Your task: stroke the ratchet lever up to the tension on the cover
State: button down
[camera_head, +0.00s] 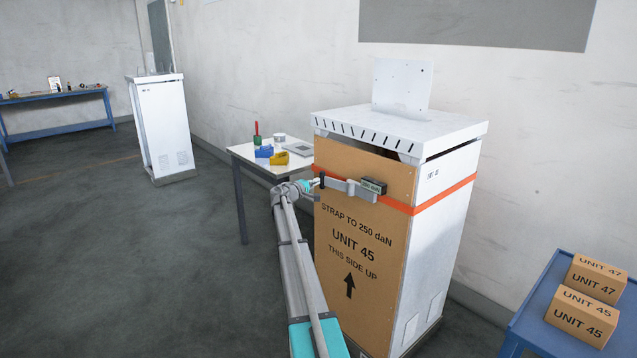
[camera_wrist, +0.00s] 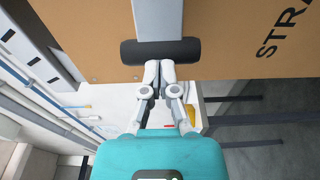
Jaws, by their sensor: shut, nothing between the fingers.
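The brown cover (camera_head: 367,262) on the white cabinet's front is printed "STRAP TO 250 daN", "UNIT 45" and "THIS SIDE UP" with an up arrow. An orange strap (camera_head: 445,194) runs around the cabinet to a grey ratchet (camera_head: 352,188) with a small dark display (camera_head: 374,185), whose reading is too small to tell. The ratchet lever ends in a black grip (camera_head: 322,180), pointing left. In the wrist view the black grip (camera_wrist: 160,51) lies crosswise just ahead of my gripper (camera_wrist: 158,68). My gripper (camera_head: 313,185) is shut and empty, its fingertips at the grip's edge; contact is unclear.
A blue cart (camera_head: 540,330) at the right carries boxes marked 45 and 47. Another white cabinet (camera_head: 160,130) stands farther back.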

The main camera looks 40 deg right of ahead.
jog(key=a, duration=1.4)
dwell(0.6)
dwell(1.0)
jog(key=s+a+f+m+y, duration=0.1)
jog(key=s+a+f+y, duration=0.3)
jog(key=a, duration=0.5)
jog(key=s+a+f+y, duration=0.2)
jog(key=s+a+f, duration=0.35)
jog(key=a, duration=0.35)
jog(key=s+a+f+m+y, duration=0.1)
jog(key=s+a+f+y, duration=0.3)
jog(key=a, duration=0.5)
jog(key=s+a+f+y, duration=0.2)
jog(key=s+a+y, duration=0.2)
jog(key=s+a, duration=0.5)
jog(key=s+a+f+n+g+y, duration=0.1)
jog(key=s+a+f+y, duration=0.2)
jog(key=s+a, duration=0.6)
jog(key=a+y, duration=0.1)
jog(key=a, duration=0.6)
jog(key=shift+g, duration=0.3)
jog(key=shift+f, duration=0.1)
